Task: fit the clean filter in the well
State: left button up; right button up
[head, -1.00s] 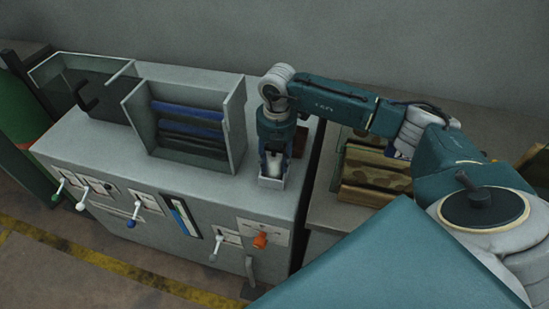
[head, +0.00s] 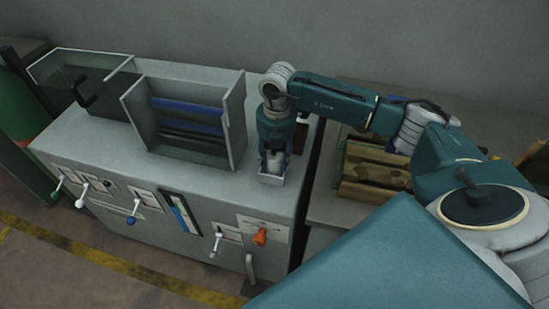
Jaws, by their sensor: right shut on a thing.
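My right gripper (head: 274,157) points straight down at the right end of the grey cabinet top. It is shut on a small white cylinder, which looks like the clean filter (head: 275,166). The filter is upright. My left gripper is not in view.
On the grey cabinet (head: 100,135) stands an open rack (head: 183,120) with blue and dark slats. A dark open tray (head: 92,85) is at its left. Levers and an orange knob (head: 259,237) stick out of the front.

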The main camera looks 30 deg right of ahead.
jog(key=o, duration=1.3)
jog(key=shift+r, duration=0.1)
jog(key=r, duration=1.1)
jog(key=shift+s+d+r, duration=0.1)
jog(key=shift+s+r, duration=0.1)
jog(key=shift+r, duration=0.2)
